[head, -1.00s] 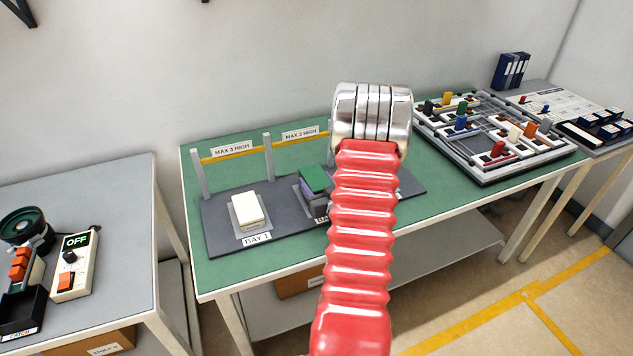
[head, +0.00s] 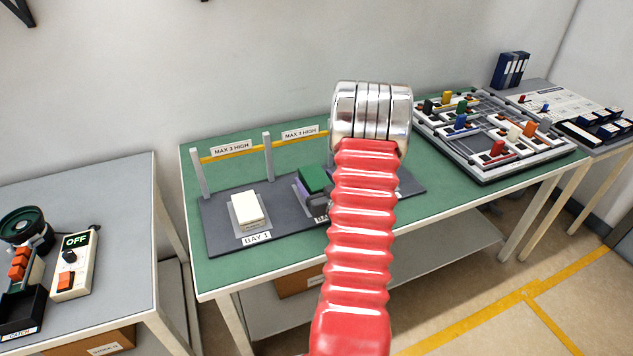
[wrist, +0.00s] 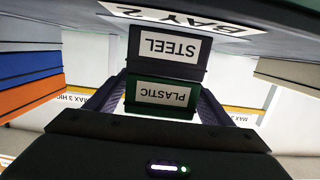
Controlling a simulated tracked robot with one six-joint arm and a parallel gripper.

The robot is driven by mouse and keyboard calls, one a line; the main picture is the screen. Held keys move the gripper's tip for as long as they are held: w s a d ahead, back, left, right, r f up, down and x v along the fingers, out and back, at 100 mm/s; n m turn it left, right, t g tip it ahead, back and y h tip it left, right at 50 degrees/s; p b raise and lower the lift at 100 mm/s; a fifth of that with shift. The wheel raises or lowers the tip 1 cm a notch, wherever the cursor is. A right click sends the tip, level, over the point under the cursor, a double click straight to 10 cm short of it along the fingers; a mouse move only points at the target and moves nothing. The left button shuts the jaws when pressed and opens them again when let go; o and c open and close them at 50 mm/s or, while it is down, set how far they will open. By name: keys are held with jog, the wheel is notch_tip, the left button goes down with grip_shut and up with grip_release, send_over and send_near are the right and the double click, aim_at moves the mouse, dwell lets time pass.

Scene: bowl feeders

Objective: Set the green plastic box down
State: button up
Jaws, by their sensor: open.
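The green plastic box (wrist: 162,94), labelled PLASTIC, sits on a dark box labelled STEEL (wrist: 168,53) at BAY 2; the wrist view is upside down, so the green box is the upper one. In the head view the green top (head: 313,179) shows just left of my red arm, which hides part of the bay. My gripper (wrist: 162,100) is open, with one finger on each side of the green box. Whether a finger still touches it I cannot tell.
BAY 1 to the left holds a white box (head: 247,207). Posts with a yellow bar (head: 235,155) and MAX 3 HIGH signs stand behind the bays. Grey, blue and orange boxes (wrist: 30,95) are stacked close by in the wrist view. A board with coloured pieces (head: 495,135) lies to the right.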

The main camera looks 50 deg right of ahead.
jog(key=v, duration=1.2)
dwell(0.6)
